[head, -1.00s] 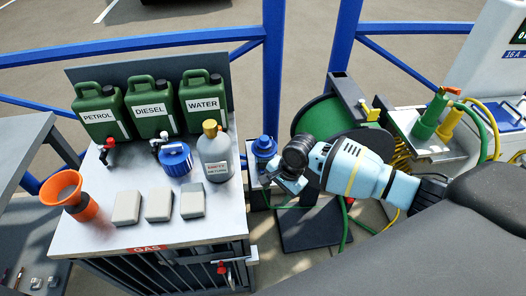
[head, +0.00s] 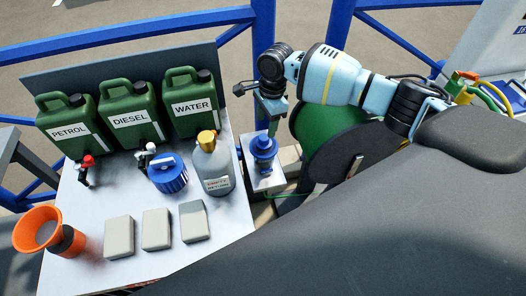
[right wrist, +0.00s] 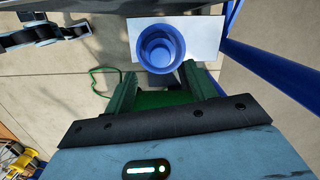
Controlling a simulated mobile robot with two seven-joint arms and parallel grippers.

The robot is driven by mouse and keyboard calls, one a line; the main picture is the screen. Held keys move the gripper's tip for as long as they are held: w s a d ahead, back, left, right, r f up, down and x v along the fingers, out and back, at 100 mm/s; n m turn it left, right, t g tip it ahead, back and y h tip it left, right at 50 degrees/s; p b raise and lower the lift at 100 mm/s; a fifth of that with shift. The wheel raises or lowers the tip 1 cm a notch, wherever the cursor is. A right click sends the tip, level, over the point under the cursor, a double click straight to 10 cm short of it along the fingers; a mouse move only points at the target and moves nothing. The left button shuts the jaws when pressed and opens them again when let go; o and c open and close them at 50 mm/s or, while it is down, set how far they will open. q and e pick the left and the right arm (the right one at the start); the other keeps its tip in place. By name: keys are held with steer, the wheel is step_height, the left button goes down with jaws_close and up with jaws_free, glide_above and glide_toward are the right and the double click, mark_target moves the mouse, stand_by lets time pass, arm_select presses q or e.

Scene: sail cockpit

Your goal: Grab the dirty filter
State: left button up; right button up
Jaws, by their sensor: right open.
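A blue round housing (head: 263,147) stands on a small white stand right of the table. In the right wrist view it shows from above as an open blue cup (right wrist: 160,48). A second blue part, a ribbed round canister (head: 168,174), stands on the table. I cannot tell which of these is or holds the dirty filter. My right gripper (head: 271,112) points down just above the blue housing. In the right wrist view its dark green fingers (right wrist: 159,70) are apart and empty, with the cup beyond and between their tips. My left gripper is not in view.
Green petrol, diesel and water cans (head: 132,118) line the table's back. A grey bottle (head: 212,165) with a yellow cap stands near the stand. Grey blocks (head: 156,230) and an orange funnel (head: 38,228) are in front. A green hose reel (head: 318,125) and blue rails (head: 262,60) are close by.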

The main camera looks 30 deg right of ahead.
mark_target(264, 137)
steer(key=shift+a+f+b, duration=0.15)
steer(key=shift+f+b, duration=0.1)
steer(key=shift+f, duration=1.25)
steer(key=shift+a+f+b, duration=0.15)
steer(key=shift+f+b, duration=0.05)
steer(key=shift+f, duration=1.25)
steer(key=shift+c, duration=0.3)
jaws_close()
